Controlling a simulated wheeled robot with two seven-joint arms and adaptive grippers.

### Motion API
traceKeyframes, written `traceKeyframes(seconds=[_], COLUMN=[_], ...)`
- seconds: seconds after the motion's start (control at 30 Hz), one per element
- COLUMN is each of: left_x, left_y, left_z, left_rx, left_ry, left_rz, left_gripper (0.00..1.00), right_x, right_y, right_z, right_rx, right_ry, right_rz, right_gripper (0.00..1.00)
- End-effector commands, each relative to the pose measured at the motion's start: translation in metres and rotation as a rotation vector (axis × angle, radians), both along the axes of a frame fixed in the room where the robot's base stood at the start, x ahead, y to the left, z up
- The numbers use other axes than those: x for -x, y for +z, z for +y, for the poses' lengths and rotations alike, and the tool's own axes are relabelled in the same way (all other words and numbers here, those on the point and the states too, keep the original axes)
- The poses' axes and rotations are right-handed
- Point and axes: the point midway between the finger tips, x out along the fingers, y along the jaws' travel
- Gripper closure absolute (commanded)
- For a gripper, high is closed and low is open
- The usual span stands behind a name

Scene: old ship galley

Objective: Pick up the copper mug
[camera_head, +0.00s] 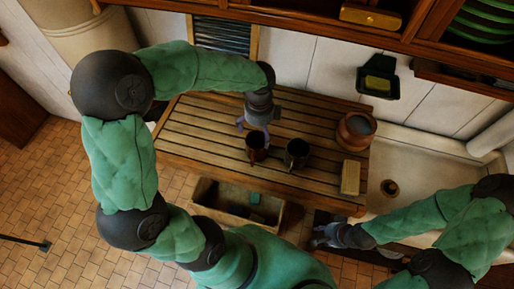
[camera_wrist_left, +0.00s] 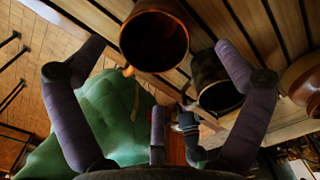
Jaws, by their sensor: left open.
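The copper mug (camera_head: 256,148), reddish brown, stands on the slatted wooden counter (camera_head: 195,140). My left gripper (camera_head: 256,125) is just behind it in the head view, fingers spread and empty. In the left wrist view the mug (camera_wrist_left: 153,40) shows its open top between the tips of the spread fingers of the left gripper (camera_wrist_left: 158,48). I cannot tell whether a finger touches it. My right gripper (camera_head: 326,236) is low near the counter's front right, small and dark; its fingers are unclear.
A dark mug (camera_head: 297,153) stands close to the right of the copper mug; it also shows in the left wrist view (camera_wrist_left: 214,82). A round copper pot (camera_head: 355,131) and a pale block (camera_head: 350,178) are further right. The counter's left part is clear.

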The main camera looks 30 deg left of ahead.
Motion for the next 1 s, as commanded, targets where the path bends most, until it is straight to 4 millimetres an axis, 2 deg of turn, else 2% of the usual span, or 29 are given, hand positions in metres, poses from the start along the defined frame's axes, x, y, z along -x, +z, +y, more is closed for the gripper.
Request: traceKeyframes(seconds=[0.23, 0.53, 0.87, 1.0], left_x=[0.001, 0.004, 0.004, 0.004], left_y=[-0.017, -0.055, -0.061, -0.061], left_z=[0.0, 0.002, 0.002, 0.002], left_rx=[0.001, 0.001, 0.0, 0.0], left_ry=[0.0, 0.001, 0.0, 0.0], left_rz=[0.001, 0.0, -0.001, -0.001], left_gripper=[0.0, 0.0, 0.0, 0.4], right_x=[0.0, 0.0, 0.0, 0.0], right_y=[0.0, -0.002, -0.002, -0.002], right_z=[0.0, 0.0, 0.0, 0.0], right_rx=[0.0, 0.0, 0.0, 0.0], right_ry=[0.0, 0.0, 0.0, 0.0], right_rz=[-0.001, -0.001, -0.001, -0.001], right_gripper=[0.6, 0.6, 0.6, 0.6])
